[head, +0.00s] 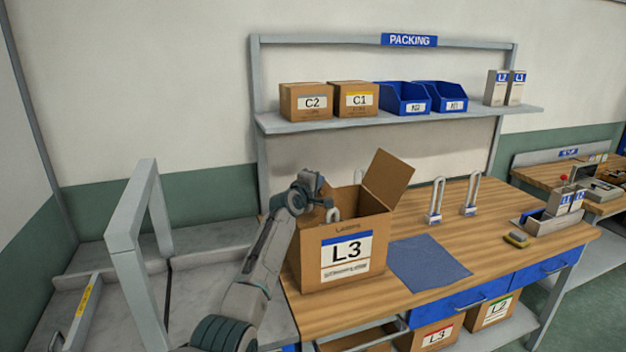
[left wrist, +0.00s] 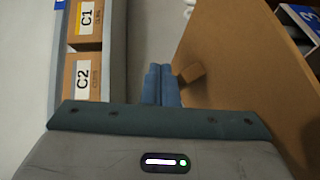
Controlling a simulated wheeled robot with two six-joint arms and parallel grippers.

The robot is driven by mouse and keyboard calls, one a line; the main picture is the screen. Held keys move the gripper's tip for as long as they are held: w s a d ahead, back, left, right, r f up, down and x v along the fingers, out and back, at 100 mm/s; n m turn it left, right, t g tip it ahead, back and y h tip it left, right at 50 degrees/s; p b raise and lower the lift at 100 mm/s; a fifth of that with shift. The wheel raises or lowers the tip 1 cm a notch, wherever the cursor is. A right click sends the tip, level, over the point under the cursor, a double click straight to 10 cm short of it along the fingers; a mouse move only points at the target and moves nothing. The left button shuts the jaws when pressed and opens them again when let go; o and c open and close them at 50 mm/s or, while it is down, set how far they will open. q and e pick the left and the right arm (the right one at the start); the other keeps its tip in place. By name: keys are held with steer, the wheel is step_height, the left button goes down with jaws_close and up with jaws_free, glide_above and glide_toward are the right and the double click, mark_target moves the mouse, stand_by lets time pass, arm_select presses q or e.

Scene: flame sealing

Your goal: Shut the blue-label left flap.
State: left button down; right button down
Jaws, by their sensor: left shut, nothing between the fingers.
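The cardboard box with the blue-and-white L3 label (head: 346,256) stands on the wooden packing table. Its right flap (head: 388,180) stands open, tilted up and outward. The left flap cannot be made out clearly in the head view, where my left arm covers that side. My left gripper (head: 326,200) is at the box's upper left edge, shut and empty. In the left wrist view its closed fingers (left wrist: 161,86) point past a large brown cardboard panel (left wrist: 235,60) on the right. I cannot tell whether they touch it. My right gripper is not in view.
A blue mat (head: 430,262) lies right of the box. Two metal looped stands (head: 435,203) and a grey tray (head: 548,222) are farther right. A shelf (head: 400,120) with boxes C2, C1 and blue bins hangs behind. A grey frame (head: 130,215) stands at left.

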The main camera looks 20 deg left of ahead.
mark_target(326, 190)
arm_select(q)
steer(key=shift+w+d+f+m+g+p, duration=0.2)
steer(key=shift+w+d+f+m+g, duration=0.1)
steer(key=shift+d+f, duration=0.2)
steer(key=shift+w+d+f+m+g+p, duration=0.25)
steer(key=shift+d+f, duration=0.1)
steer(key=shift+f, duration=0.2)
steer(key=shift+d+f, duration=0.15)
steer(key=shift+f, duration=0.1)
steer(key=shift+w+d+f+g+y, duration=0.2)
steer(key=shift+f+g+y, duration=0.1)
steer(key=shift+f, duration=0.1)
steer(key=shift+w+d+f+m+p, duration=0.1)
steer(key=shift+f+m+p, duration=0.25)
steer(key=shift+f+p, duration=0.05)
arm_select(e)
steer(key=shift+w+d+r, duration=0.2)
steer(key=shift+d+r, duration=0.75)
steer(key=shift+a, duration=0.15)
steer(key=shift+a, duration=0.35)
